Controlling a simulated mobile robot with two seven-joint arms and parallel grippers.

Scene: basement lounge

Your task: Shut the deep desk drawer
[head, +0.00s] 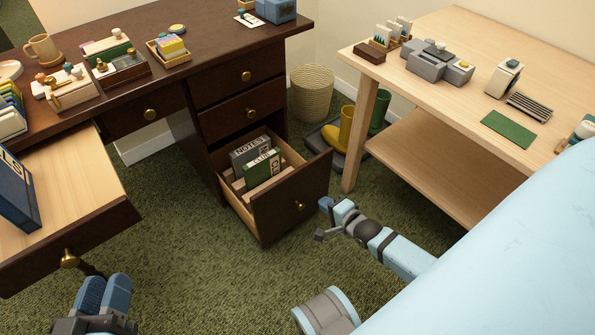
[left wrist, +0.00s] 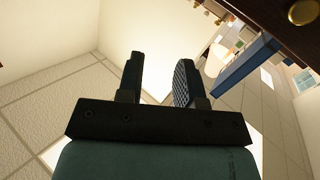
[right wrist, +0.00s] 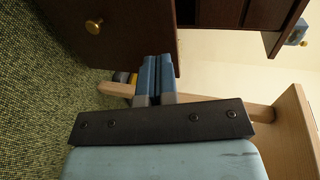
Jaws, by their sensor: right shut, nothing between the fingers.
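The deep desk drawer (head: 316,180) is the bottom one in the dark desk's pedestal. It is pulled well out and holds upright folders or books, one grey and one green. Its front has a round brass knob (head: 299,205), also visible in the right wrist view (right wrist: 93,25). My right gripper (head: 324,204) is shut and empty, low at the right edge of the drawer front; I cannot tell whether it touches. The right wrist view shows its fingers (right wrist: 157,62) together beside the dark front. My left gripper (head: 104,290) is open and empty at the bottom left, with its fingers apart in the left wrist view (left wrist: 156,80).
A light wooden table (head: 440,110) stands at the right. A wicker basket (head: 312,92) and yellow boots (head: 345,128) are behind the deep drawer. Green carpet lies in front.

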